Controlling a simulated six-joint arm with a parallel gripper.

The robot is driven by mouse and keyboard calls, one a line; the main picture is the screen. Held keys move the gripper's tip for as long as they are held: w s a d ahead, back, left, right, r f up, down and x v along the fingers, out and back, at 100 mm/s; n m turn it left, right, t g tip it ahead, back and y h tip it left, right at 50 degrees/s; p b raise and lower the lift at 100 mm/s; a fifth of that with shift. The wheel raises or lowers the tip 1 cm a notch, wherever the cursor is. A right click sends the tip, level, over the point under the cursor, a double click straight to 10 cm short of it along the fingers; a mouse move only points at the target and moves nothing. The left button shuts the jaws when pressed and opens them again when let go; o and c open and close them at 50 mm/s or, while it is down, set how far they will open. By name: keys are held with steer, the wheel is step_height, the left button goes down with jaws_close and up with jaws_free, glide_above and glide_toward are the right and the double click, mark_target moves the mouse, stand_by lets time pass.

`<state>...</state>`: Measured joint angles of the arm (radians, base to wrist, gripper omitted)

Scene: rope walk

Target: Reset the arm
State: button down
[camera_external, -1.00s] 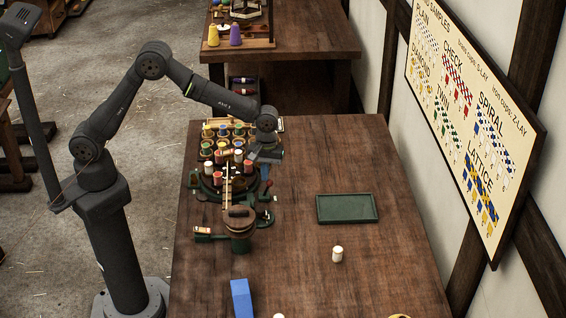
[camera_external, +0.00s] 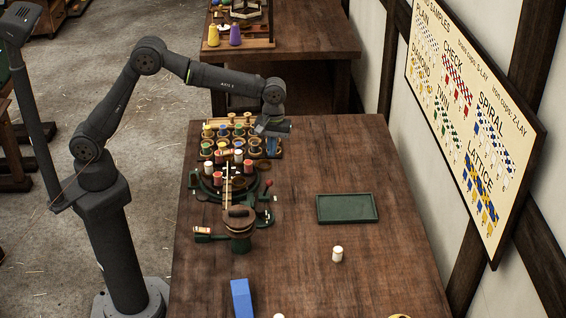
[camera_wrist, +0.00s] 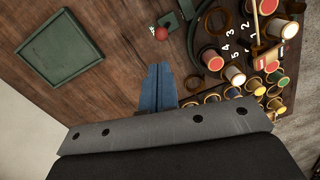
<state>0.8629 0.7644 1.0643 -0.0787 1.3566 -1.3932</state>
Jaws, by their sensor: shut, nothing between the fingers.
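My gripper (camera_external: 271,147) hangs above the table near the right end of the spool rack, with its fingers pointing down. In the wrist view its blue fingers (camera_wrist: 158,88) are pressed together with nothing between them. The spool rack (camera_external: 275,153) holds several coloured spools in rows. In front of it stands the green round braiding stand (camera_external: 215,196) with spools on it. In the wrist view several spools (camera_wrist: 233,75) lie to the right of the fingers.
An empty green tray (camera_external: 347,208) lies on the right of the table; the wrist view shows it at upper left (camera_wrist: 60,48). A white spool (camera_external: 337,254) and a blue block (camera_external: 241,298) stand toward the front. The table's right side is mostly clear.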

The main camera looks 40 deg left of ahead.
steer(key=shift+f, duration=0.1)
steer(key=f, duration=0.2)
steer(key=s+f, duration=0.1)
steer(key=f, duration=0.2)
steer(key=shift+s+a+f, duration=0.2)
steer(key=shift+a+f, duration=0.15)
steer(key=shift+t+h, duration=0.9)
steer(key=shift+s+a+f, duration=0.5)
steer(key=shift+s+f, duration=0.15)
steer(key=shift+f, duration=0.25)
steer(key=shift+s+a+f, duration=0.5)
steer(key=shift+s+f, duration=0.1)
steer(key=shift+f, duration=0.25)
steer(key=shift+t+h, duration=0.7)
steer(key=shift+h, duration=0.1)
steer(key=shift+s+a+f, duration=0.5)
steer(key=shift+s+a, duration=0.15)
steer(key=shift+a, duration=0.05)
steer(key=shift+s+a+f, duration=0.45)
steer(key=shift+s+a, duration=0.2)
steer(key=shift+a+f, duration=0.1)
steer(key=shift+s+t, duration=0.1)
steer(key=shift+t, duration=0.2)
